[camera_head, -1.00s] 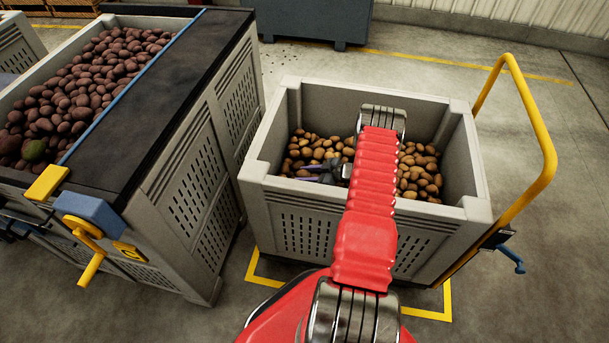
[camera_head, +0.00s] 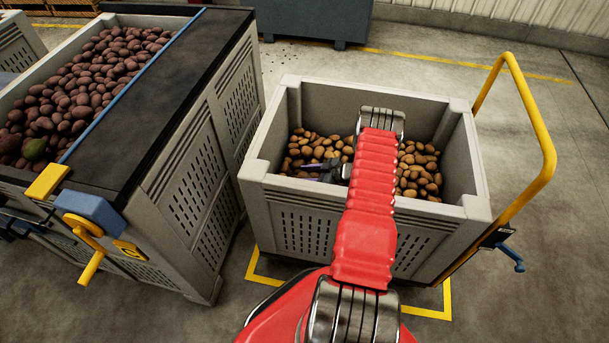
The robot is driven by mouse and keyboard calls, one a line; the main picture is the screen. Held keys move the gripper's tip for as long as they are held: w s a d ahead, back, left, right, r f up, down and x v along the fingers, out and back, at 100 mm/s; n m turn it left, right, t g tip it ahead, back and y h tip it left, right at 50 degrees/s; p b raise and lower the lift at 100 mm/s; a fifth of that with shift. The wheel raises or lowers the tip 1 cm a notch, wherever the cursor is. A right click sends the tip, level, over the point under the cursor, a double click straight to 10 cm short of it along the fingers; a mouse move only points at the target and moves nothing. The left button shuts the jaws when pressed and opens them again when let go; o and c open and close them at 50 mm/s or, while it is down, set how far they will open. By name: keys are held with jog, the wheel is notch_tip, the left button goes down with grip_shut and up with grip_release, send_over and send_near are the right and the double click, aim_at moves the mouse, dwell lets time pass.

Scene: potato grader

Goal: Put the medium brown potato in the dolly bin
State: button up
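The dolly bin (camera_head: 300,205) is a grey, slotted, open-topped crate with a yellow push handle (camera_head: 545,150) on its right. Many brown potatoes (camera_head: 418,168) lie inside it. My red arm reaches over its front wall. My gripper (camera_head: 312,167), small and dark with a purplish finger, points left inside the bin, low over the potatoes at the left. I cannot tell whether it touches them or holds one. I cannot single out the medium brown potato. My arm hides the middle of the bin.
A dark blue container (camera_head: 315,18) stands behind. Floor on the right is clear.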

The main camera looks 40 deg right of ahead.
jog(key=shift+o, duration=1.1)
jog(key=shift+s+a+f, duration=0.1)
jog(key=shift+s+f, duration=0.05)
jog(key=shift+f, duration=0.15)
jog(key=shift+r, duration=0.15)
jog(key=shift+r, duration=0.25)
jog(key=v, duration=1.2)
jog(key=shift+r, duration=0.3)
